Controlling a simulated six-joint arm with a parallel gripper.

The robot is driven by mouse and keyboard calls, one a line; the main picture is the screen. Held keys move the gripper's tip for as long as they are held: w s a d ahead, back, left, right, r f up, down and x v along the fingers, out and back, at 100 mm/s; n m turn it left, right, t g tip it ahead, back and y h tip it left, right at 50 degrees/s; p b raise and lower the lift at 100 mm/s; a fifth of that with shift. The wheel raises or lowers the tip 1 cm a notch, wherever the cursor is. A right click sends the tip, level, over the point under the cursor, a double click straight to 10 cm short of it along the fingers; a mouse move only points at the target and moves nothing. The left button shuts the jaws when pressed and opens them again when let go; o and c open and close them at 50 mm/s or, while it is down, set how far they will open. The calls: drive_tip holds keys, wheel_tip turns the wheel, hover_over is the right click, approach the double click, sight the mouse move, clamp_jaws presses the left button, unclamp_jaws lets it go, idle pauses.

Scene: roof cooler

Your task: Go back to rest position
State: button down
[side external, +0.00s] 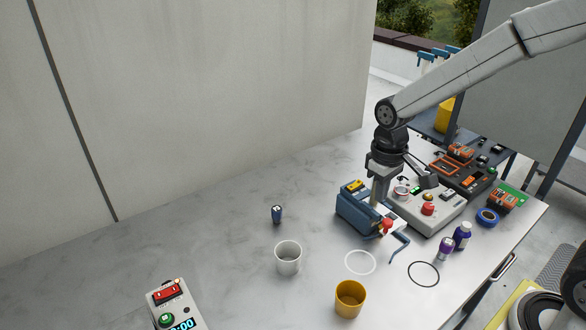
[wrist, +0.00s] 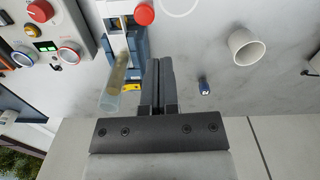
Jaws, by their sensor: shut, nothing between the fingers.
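My gripper (side external: 379,203) points down over the blue device (side external: 352,216) in the side view. In the wrist view my gripper's two dark fingers (wrist: 159,62) are pressed together with nothing between them. The blue device (wrist: 138,47) is beside and below the fingers there, with a red knob (wrist: 144,14). A clear tube with yellowish contents (wrist: 116,82) stands at the device, left of the fingers and apart from them. Whether the fingertips touch the device cannot be told.
A grey control box (side external: 437,211) with buttons stands close to the right of the gripper. A white cup (side external: 288,258), yellow cup (side external: 350,299), small blue item (side external: 277,214) and purple bottles (side external: 461,236) stand on the table.

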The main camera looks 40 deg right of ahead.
drive_tip(key=s+f+m+t, duration=0.1)
drive_tip(key=s+f+t, duration=0.1)
drive_tip(key=s, duration=0.6)
drive_tip(key=shift+s+f+t, duration=0.25)
drive_tip(key=shift+f+t, duration=0.15)
drive_tip(key=shift+f, duration=0.05)
idle(0.6)
